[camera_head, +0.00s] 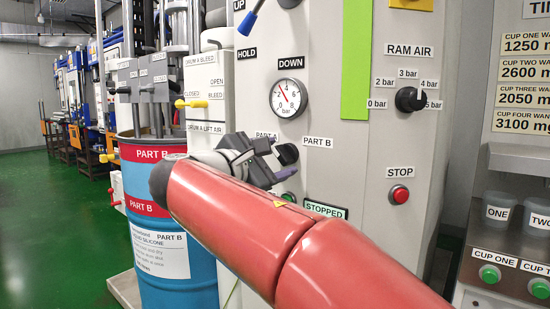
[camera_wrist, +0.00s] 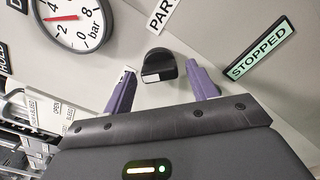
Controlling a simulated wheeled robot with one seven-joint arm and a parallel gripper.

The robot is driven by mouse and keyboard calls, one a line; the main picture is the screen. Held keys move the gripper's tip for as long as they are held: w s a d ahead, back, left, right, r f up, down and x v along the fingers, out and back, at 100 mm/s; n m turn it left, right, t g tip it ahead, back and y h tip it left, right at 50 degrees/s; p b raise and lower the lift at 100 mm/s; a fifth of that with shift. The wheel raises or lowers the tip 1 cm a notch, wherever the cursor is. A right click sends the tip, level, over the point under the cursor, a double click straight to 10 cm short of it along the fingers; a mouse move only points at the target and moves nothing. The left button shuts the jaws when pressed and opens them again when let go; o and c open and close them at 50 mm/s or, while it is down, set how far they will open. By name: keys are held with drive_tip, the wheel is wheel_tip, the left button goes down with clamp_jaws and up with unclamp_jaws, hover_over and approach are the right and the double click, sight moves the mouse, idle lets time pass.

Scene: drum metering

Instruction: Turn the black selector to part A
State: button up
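The black selector (camera_head: 288,154) is on the grey panel below the pressure gauge, partly hidden behind my gripper in the head view. Beside it are a PART A label (camera_head: 266,135), partly covered, and a PART B label (camera_head: 317,141). In the wrist view the selector (camera_wrist: 158,64) shows as a dark knob with a pale mark on its near edge; I cannot tell which part it points to. My gripper (camera_wrist: 161,84) is open, its purple fingers apart, one to each side of the selector and short of it. The gripper also shows in the head view (camera_head: 277,162).
The gauge (camera_head: 287,98) is above the selector, and the STOPPED display (camera_head: 326,209) is below. A red stop button (camera_head: 400,194) and the ram air knob (camera_head: 410,99) are to the right. A blue drum (camera_head: 175,280) and yellow valve handle (camera_head: 192,103) stand left.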

drive_tip(key=v, duration=0.7)
drive_tip(key=shift+s+a+b, duration=0.25)
drive_tip(key=shift+s+b, duration=0.05)
drive_tip(key=shift+s, duration=0.05)
drive_tip(key=shift+s, duration=0.1)
